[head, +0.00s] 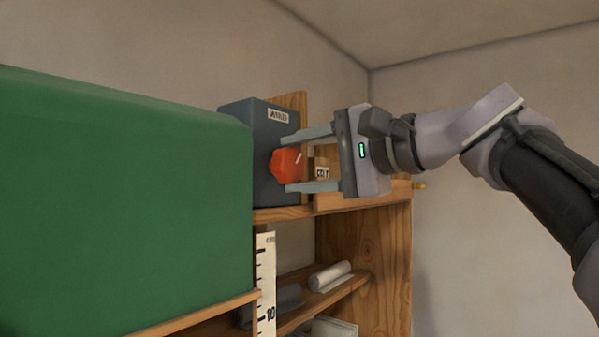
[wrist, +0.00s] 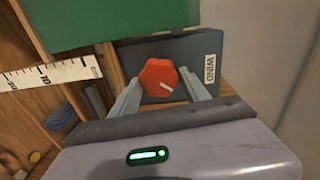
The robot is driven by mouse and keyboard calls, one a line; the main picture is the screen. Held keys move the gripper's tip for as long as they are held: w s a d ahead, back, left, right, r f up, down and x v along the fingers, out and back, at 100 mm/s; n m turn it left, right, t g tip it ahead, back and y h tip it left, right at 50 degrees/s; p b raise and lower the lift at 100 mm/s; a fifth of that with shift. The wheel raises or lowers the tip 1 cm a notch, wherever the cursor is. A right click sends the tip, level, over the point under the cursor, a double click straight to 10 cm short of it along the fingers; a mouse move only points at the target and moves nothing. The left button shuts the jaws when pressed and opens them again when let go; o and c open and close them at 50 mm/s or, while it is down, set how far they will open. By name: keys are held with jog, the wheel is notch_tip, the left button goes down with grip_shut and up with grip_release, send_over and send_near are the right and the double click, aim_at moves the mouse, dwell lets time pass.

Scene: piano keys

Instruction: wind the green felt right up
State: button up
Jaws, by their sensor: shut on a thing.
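The green felt (head: 120,190) hangs as a broad sheet across the left of the head view, with wood along its lower edge. It also shows at the top of the wrist view (wrist: 120,18). A dark grey box (head: 262,125) labelled WIND stands beside it and carries a red faceted knob (head: 284,165) with a white pointer line. In the wrist view the knob (wrist: 158,76) has its line pointing to the lower right. My gripper (head: 286,164) is shut on the knob, one finger on each side.
A white ruler (head: 266,285) stands upright beside the felt's edge, its 10 mark showing low. A wooden shelf unit (head: 365,260) holds a pale roll (head: 330,276) below the box. A small label (head: 322,173) sits behind my fingers. The room to the right is clear.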

jog(key=n+b, duration=0.1)
jog(key=n, duration=0.3)
jog(key=shift+f+t+b, duration=0.1)
jog(key=shift+t+b, duration=0.2)
jog(key=shift+b, duration=0.1)
jog(key=shift+a+n+b, duration=0.1)
jog(key=shift+n+b, duration=0.65)
jog(key=shift+n, duration=0.95)
jog(key=o, duration=1.4)
jog(key=shift+c, duration=0.2)
jog(key=shift+s, duration=0.1)
jog(key=b+v, duration=0.2)
jog(key=v, duration=1.5)
jog(key=shift+s, duration=0.35)
